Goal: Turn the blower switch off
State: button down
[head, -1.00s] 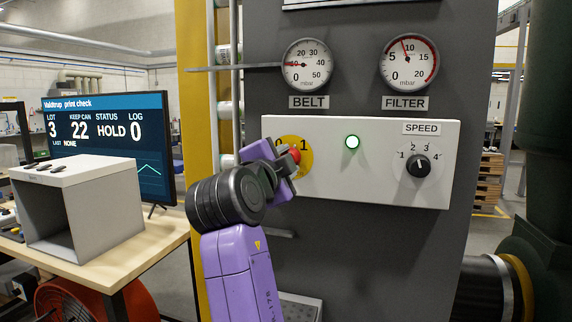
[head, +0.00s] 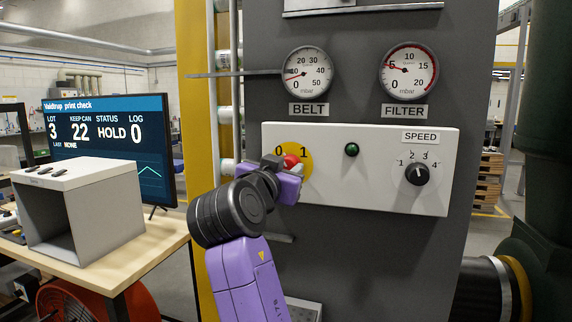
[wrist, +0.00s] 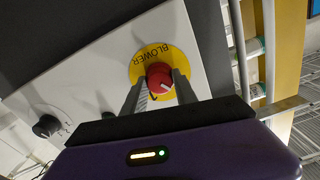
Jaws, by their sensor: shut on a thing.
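The blower switch is a red knob (head: 291,161) on a round yellow plate (head: 306,155) marked 0 and 1, at the left of the white panel. My gripper (head: 289,168) is shut on the knob and partly covers it in the head view. In the wrist view the two fingers (wrist: 158,88) sit on either side of the red knob (wrist: 158,76). The knob's white mark points to the lower right there. The word BLOWER reads upside down on the plate (wrist: 143,58), and the 0 is not readable. The lamp (head: 351,150) is dark green, unlit.
The white panel (head: 345,190) also holds a black speed knob (head: 417,175). A monitor (head: 107,150) and grey box (head: 95,220) stand left.

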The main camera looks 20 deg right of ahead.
jog(key=shift+n+p, duration=0.35)
jog(key=shift+n, duration=0.75)
jog(key=shift+f, duration=0.1)
jog(key=c, duration=1)
grip_release()
jog(key=shift+o, duration=0.2)
jog(key=shift+a, duration=0.1)
jog(key=b+v, duration=0.2)
jog(key=v, duration=0.5)
jog(key=shift+s+a, duration=0.2)
jog(key=shift+s, duration=0.1)
